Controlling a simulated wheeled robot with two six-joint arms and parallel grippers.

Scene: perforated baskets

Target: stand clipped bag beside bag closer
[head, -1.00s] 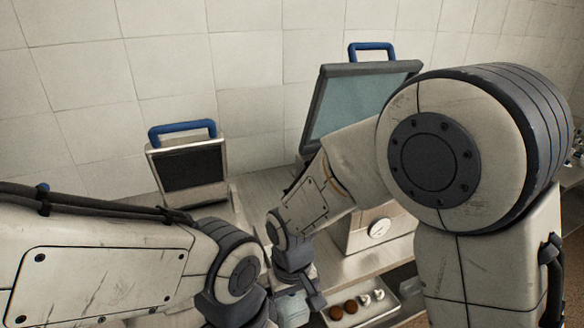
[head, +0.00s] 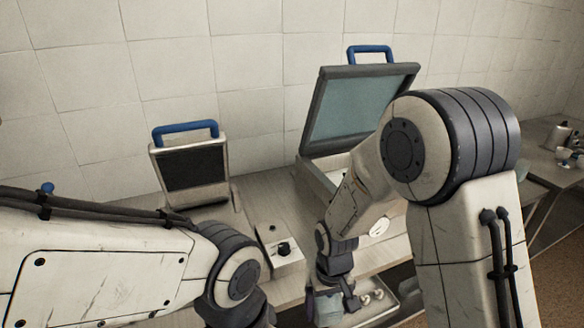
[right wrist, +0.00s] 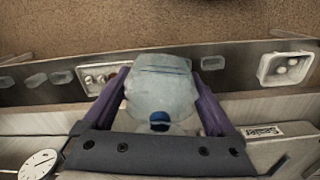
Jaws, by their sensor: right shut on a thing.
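My right gripper (head: 335,302) is low in front of the counter, with its purple fingers on both sides of a pale grey-blue bag in the right wrist view (right wrist: 160,118). In the head view the bag is mostly hidden by the gripper. Two machines with raised lids stand on the counter: a small one (head: 193,165) with a blue handle and a larger one (head: 350,108) with a glass lid. My left gripper is out of frame.
A box with a black knob (head: 283,249) stands between the machines. Below the counter's edge, a tray (head: 372,308) holds small white items. The right wrist view shows a dial (right wrist: 40,163), a white tray (right wrist: 290,68) and grey-blue pouches (right wrist: 62,77). A tiled wall closes the back.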

